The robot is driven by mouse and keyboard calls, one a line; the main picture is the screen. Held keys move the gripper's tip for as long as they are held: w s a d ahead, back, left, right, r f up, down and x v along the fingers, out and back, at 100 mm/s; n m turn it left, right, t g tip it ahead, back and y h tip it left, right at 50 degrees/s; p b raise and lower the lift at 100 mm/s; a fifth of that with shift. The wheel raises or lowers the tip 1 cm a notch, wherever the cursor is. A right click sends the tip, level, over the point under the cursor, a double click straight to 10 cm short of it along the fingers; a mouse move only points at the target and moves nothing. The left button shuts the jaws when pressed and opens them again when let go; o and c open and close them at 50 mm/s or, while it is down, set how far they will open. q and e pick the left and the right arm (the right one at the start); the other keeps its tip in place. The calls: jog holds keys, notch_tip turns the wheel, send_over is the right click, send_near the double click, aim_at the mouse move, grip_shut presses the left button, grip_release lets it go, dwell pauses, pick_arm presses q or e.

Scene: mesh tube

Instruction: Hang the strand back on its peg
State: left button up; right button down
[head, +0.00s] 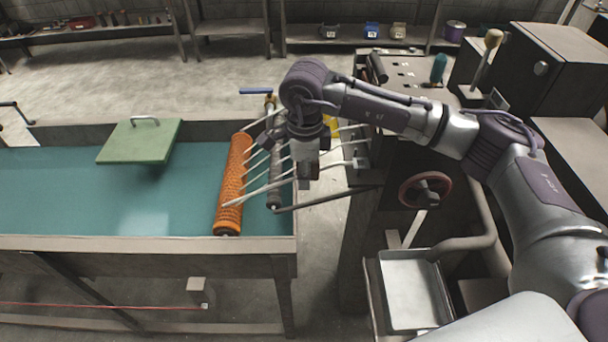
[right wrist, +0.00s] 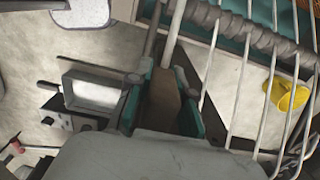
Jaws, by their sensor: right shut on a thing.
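My right gripper (head: 306,172) points down beside the dark roller (head: 274,178), at the machine end of a row of pale strands (head: 262,184). In the right wrist view its fingers with teal pads (right wrist: 166,82) are closed on one pale strand (right wrist: 175,28), which runs up from between them towards the roller (right wrist: 255,32). Other strands (right wrist: 238,85) run beside it to the right, apart from the fingers. The orange mesh tube (head: 234,185) lies at the strands' far left end. The pegs are small and partly hidden by my gripper, so I cannot tell which one is empty. My left gripper is out of view.
The machine has a red handwheel (head: 425,190) and stands right of the strands. A metal tray (head: 408,290) is below it. A yellow object (right wrist: 288,95) lies beyond the strands.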

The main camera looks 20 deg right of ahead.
jog(key=shift+f+b, duration=1.6)
jog(key=shift+b, duration=0.1)
dwell(1.5)
jog(key=c, duration=1)
grip_release()
jog(key=shift+o, duration=0.2)
